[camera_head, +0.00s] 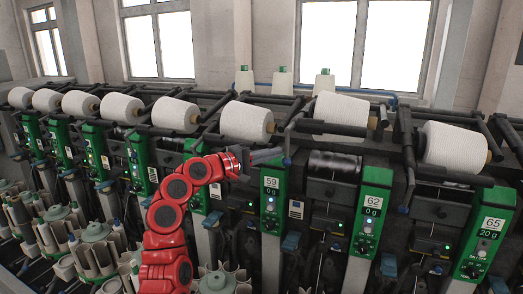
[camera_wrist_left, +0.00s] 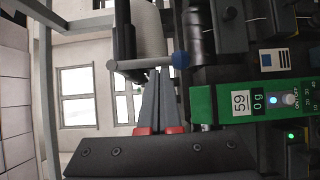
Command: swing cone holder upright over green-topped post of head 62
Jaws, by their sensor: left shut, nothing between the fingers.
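Head 62's green-topped post (camera_head: 372,205) stands right of centre in the head view. A large white cone (camera_head: 341,112) lies on its side behind and left of it, on a dark holder (camera_head: 291,128) whose bar reaches down at the cone's left. My left gripper (camera_head: 279,153) is shut and empty, beside this bar and above the green post of head 59 (camera_head: 271,200). My right gripper is not in view.
Head 65's green post (camera_head: 485,232) and another cone (camera_head: 453,145) are at the right. More cones and green posts line up to the left. Spare cones (camera_head: 282,80) stand on top behind. Bobbins and pegs (camera_head: 95,235) crowd the lower left.

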